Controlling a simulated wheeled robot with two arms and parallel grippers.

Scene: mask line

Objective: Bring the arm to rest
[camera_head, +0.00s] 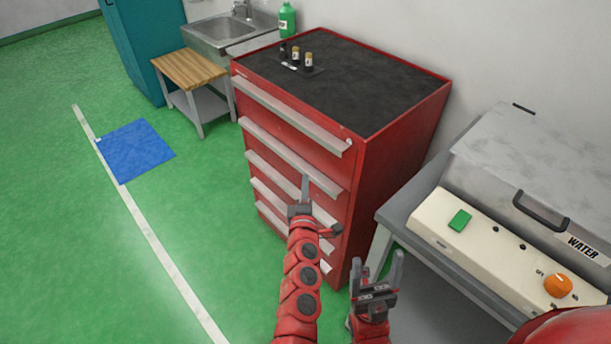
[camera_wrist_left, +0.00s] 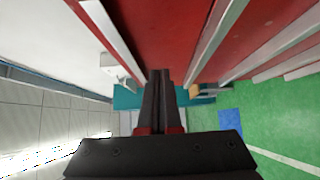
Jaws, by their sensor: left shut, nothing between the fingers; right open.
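My left gripper (camera_head: 305,188) is shut and empty in the head view, in front of the red drawer cabinet's drawer fronts. Its closed fingers also show in the left wrist view (camera_wrist_left: 160,88), with the cabinet's red front and pale handles close above them. My right gripper (camera_head: 379,275) is open and empty, fingers pointing up, low in the head view between the cabinet and the grey bench. Whether either gripper touches anything is hard to tell.
The red cabinet (camera_head: 395,165) has a black top with several small bottles (camera_head: 296,58). At right, a machine labelled WATER (camera_head: 530,165) stands on a grey bench (camera_head: 388,213). A wooden-topped stand (camera_head: 195,68) and sink (camera_head: 222,30) are behind. Green floor at left is clear, with a blue square (camera_head: 135,150).

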